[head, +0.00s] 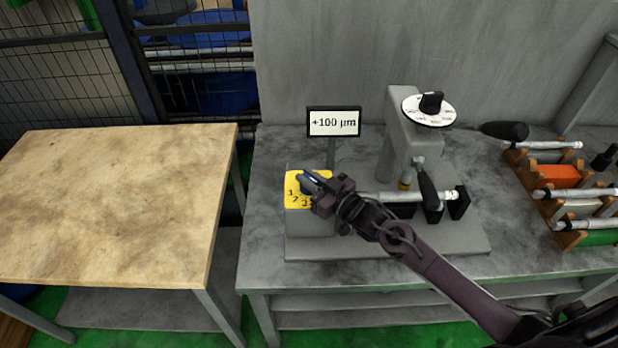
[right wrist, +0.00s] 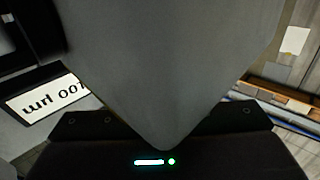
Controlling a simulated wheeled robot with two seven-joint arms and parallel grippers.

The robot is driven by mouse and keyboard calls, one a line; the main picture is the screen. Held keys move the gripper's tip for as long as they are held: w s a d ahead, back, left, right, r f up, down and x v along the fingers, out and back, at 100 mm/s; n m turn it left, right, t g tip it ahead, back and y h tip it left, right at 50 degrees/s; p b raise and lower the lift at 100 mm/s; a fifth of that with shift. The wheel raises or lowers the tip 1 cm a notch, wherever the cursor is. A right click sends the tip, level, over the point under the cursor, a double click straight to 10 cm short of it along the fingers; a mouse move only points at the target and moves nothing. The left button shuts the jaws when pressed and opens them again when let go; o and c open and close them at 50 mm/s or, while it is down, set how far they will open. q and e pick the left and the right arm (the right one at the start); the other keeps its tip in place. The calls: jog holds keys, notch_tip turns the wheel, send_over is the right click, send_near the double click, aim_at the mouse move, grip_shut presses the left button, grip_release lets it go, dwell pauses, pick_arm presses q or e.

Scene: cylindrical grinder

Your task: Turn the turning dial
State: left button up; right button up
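A second, white dial (head: 415,113) with a black knob (head: 431,102) stands on top of the grinder, away from the gripper. My left gripper is not in view.
A sign (head: 334,122) reading "+100 µm" stands behind the yellow plate; it also shows in the right wrist view (right wrist: 47,103). A rack with metal cylinders (head: 556,172) lies at the right. The wooden table (head: 110,200) at the left is bare.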

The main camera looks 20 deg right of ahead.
grip_shut()
jog(key=shift+r+h, duration=0.1)
jog(key=shift+h, duration=0.2)
jog(key=shift+m+t+h+p, duration=0.5)
jog(key=shift+m+t+h, duration=0.1)
jog(key=shift+m+h, duration=0.55)
jog(key=m+h, duration=0.2)
jog(key=h, duration=0.1)
jog(key=shift+t, duration=0.4)
jog(key=shift+m+h, duration=0.75)
jog(key=shift+h, duration=0.7)
jog(key=o, duration=0.6)
grip_release()
